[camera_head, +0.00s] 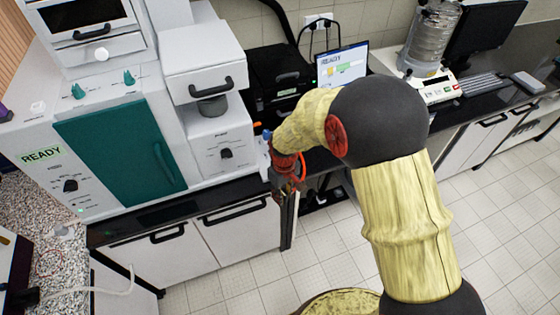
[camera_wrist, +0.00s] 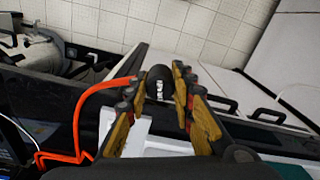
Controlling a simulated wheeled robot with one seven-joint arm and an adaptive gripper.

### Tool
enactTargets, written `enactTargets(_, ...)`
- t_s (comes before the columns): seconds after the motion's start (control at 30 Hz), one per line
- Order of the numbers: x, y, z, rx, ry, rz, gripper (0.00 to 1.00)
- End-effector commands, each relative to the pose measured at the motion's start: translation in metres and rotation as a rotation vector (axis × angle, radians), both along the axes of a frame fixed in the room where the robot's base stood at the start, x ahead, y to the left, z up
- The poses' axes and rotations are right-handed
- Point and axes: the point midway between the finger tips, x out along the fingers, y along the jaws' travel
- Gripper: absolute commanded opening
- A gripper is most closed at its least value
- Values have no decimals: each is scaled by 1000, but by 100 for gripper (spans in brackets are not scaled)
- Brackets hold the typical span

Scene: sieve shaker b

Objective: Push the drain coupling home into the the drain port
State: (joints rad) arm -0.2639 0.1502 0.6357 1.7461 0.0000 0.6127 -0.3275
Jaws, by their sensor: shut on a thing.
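In the wrist view my gripper (camera_wrist: 160,88) is shut on a black, rounded piece with white lettering, which I take to be the drain coupling (camera_wrist: 157,80). It sits between the gold-padded fingers, and its lower part is hidden. In the head view my gripper (camera_head: 284,178) hangs at the right front corner of the white and teal machine (camera_head: 120,140), above the counter edge. The coupling cannot be made out there. I cannot identify the drain port in either view, so I cannot tell whether the coupling touches it.
An orange line (camera_wrist: 95,92) runs beside my gripper. Black counters (camera_head: 185,212) with white cabinets below line the wall. A laptop (camera_head: 342,68), a sieve stack (camera_head: 433,38) and a keyboard (camera_head: 480,85) stand along the back. The tiled floor (camera_head: 325,240) in front is clear.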

Motion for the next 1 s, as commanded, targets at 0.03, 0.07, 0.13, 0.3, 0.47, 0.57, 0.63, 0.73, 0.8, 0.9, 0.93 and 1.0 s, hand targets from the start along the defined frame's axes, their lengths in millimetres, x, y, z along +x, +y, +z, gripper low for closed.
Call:
enactTargets(0.03, 3, -4, -8, 1, -1, -29, 0)
enactTargets(0.07, 4, -6, -10, 1, -2, -46, 0)
enactTargets(0.13, 7, -11, -16, 1, -2, -86, 0)
enactTargets(0.3, 13, -25, -33, 0, -2, -179, 0)
enactTargets(0.47, 19, -43, -54, 1, -2, -277, 0)
enactTargets(0.57, 24, -59, -73, 1, -2, -350, 0)
enactTargets(0.63, 28, -73, -90, 1, -2, -408, 0)
enactTargets(0.73, 32, -92, -111, 2, -2, -479, 0)
enactTargets(0.8, 34, -104, -123, 2, -3, -517, 0)
enactTargets(0.9, 36, -117, -134, 2, -3, -556, 0)
enactTargets(0.93, 37, -119, -136, 2, -3, -565, 0)
enactTargets(1.0, 37, -124, -140, 2, -3, -579, 0)
